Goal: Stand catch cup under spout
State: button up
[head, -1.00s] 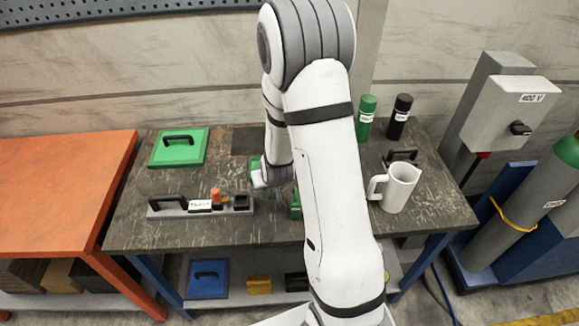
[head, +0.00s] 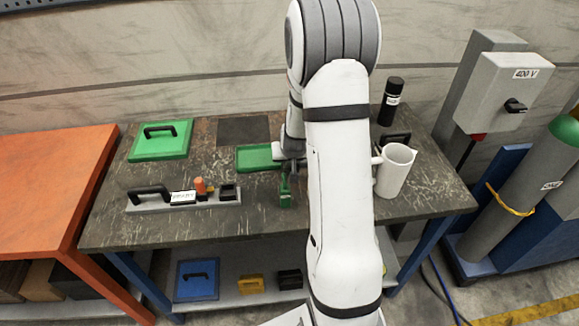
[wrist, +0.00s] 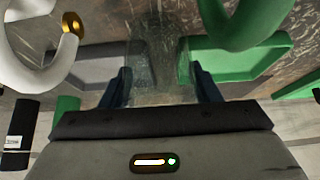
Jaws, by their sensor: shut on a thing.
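My gripper (wrist: 160,92) is shut on a clear, see-through cup (wrist: 158,55), which shows faintly between the dark fingertips. In the head view my gripper (head: 287,163) is low over the table, largely behind my own arm, and I cannot make out the cup there. A small upright green piece (head: 286,192) stands just in front of it. A curved green part, possibly the spout (wrist: 245,20), hangs close at the upper right of the wrist view. I cannot tell whether the cup touches the table.
A green tray (head: 255,157) lies just left of my gripper. A white pitcher (head: 396,170) stands right of my arm, with a black bottle (head: 391,102) behind it. A grey holder (head: 183,198) and a green lid (head: 161,140) are at left. The table (head: 235,225) has bare patches between.

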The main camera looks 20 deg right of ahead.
jog(key=shift+f, duration=0.95)
jog(key=shift+f, duration=0.2)
jog(key=o, duration=1)
jog(key=shift+r, duration=0.1)
